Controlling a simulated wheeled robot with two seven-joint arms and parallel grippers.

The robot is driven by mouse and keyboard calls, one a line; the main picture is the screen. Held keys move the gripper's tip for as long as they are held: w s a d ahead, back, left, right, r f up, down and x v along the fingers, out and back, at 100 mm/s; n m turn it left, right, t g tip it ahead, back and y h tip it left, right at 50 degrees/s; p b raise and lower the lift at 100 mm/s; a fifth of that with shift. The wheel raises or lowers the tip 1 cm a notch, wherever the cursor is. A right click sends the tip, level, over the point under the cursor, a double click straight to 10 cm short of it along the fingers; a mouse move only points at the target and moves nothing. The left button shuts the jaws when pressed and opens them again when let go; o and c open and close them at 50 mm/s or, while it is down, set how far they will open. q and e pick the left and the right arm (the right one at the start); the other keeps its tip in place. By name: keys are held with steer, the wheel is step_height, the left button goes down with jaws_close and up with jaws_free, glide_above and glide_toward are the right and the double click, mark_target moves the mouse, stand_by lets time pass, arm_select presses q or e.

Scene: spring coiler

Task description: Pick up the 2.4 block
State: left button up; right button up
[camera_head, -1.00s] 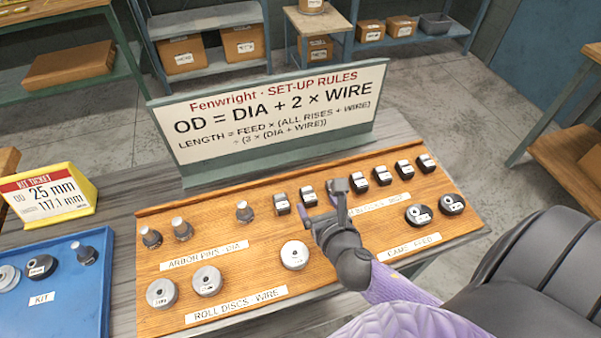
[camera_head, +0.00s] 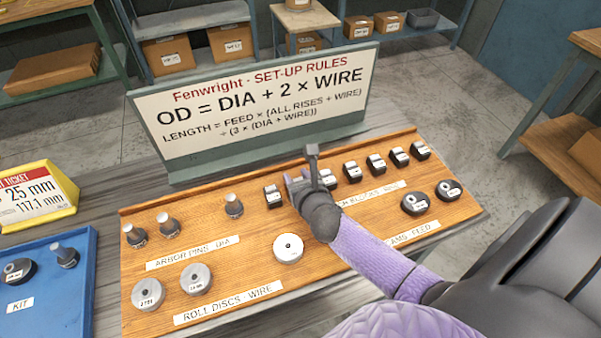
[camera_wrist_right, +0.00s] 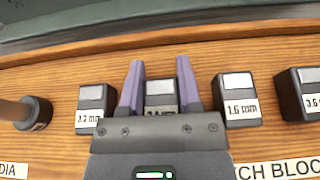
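The 2.4 block (camera_wrist_right: 160,96) is a dark block with a pale top and a white label, its label partly covered by my gripper. In the right wrist view it stands between the two fingers of my right gripper (camera_wrist_right: 160,66), which is open. In the head view the right gripper (camera_head: 303,170) is over the block row near its left end and hides the block. I cannot tell whether the fingers touch it. My left gripper is not in view.
The 3.2 block (camera_wrist_right: 95,105) stands close on the left and the 1.6 block (camera_wrist_right: 236,100) close on the right. Several more blocks continue right. An arbor pin (camera_head: 233,206) is further left. The rules sign (camera_head: 260,110) stands behind the wooden board (camera_head: 240,265).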

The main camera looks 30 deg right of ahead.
jaws_close()
